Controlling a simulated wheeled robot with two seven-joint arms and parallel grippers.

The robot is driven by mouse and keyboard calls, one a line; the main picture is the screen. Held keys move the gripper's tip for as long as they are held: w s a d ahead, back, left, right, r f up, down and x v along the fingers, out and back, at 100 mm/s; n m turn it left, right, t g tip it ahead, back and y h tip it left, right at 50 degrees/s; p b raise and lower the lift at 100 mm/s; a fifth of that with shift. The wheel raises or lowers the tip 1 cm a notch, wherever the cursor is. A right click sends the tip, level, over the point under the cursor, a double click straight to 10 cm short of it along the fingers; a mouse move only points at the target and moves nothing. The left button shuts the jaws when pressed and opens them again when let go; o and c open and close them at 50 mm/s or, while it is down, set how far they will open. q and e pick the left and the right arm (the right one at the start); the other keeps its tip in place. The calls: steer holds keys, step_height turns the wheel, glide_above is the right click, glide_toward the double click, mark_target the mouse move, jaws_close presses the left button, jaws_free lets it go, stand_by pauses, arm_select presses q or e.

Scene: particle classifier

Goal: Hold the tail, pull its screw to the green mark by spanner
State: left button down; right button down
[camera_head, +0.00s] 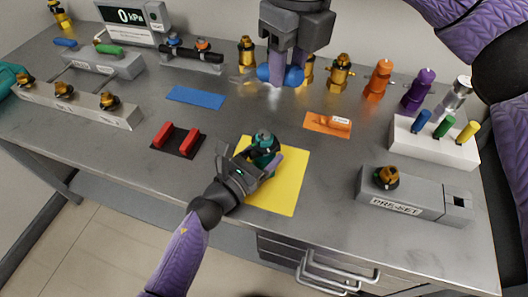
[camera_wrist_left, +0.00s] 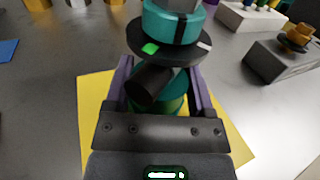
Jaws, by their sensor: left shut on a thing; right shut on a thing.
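The teal tail (camera_head: 262,152) stands on the yellow mat (camera_head: 290,185). My left gripper (camera_head: 258,165) is shut around its lower body. In the left wrist view, the teal part (camera_wrist_left: 172,25) rises above a black disc (camera_wrist_left: 165,48). The disc bears a green mark (camera_wrist_left: 150,49) and, farther right, a white mark. A dark cylinder (camera_wrist_left: 150,86) sticks out below the disc towards the camera. My right gripper (camera_head: 282,74) points down at the back of the table, shut on a blue-handled tool (camera_head: 294,75), apparently the spanner. The tool's metal end is hard to make out.
A blue mat (camera_head: 195,96), a black tray with red blocks (camera_head: 178,140) and an orange mat (camera_head: 318,124) lie nearby. Several brass, orange and purple fittings stand along the back.

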stand_by(0.4)
arm_select(q)
jaws_free()
steer(key=v, duration=1.2)
steer(key=shift+s, duration=0.1)
